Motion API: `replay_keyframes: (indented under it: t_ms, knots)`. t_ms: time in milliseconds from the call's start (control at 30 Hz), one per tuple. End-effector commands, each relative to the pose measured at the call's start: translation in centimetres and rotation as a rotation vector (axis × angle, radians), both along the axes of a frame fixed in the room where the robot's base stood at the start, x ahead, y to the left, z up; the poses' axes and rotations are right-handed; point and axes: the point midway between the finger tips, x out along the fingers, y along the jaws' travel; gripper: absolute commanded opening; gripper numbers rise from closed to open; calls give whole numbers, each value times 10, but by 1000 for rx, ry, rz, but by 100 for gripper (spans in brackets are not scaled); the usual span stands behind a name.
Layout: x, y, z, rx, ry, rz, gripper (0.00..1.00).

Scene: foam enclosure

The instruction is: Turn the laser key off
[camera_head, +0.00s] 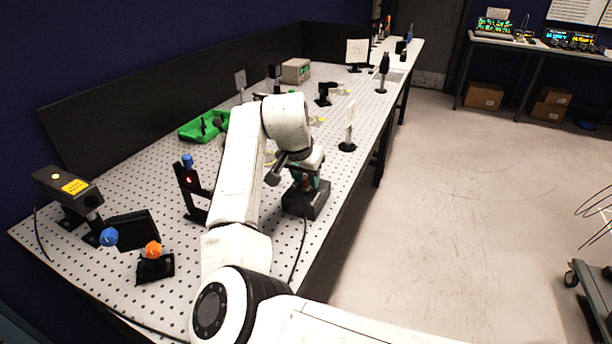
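My gripper (305,182) is at the end of my white arm, low over the right edge of the perforated optical table. It is right at the top of a small dark box (318,205) with a cable running down from it. I cannot tell whether it touches the box. The fingers are small, dark and partly hidden by my wrist, so their opening does not show. No key can be made out; the box may carry it under my gripper.
Mounts with a blue knob (109,237) and an orange knob (153,249) stand front left. A dark post mount (190,190) shows a red spot. A green tray (196,130) and a white card on a stand (349,128) are farther back.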

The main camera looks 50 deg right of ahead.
Motion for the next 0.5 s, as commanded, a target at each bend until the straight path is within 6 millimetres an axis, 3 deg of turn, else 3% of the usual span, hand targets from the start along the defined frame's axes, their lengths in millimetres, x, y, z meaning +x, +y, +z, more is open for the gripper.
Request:
replay_keyframes:
  t_ms: [267, 500]
  knots:
    - [0, -1, -2, 0, 0, 0, 35]
    - [0, -1, -1, 0, 0, 0, 14]
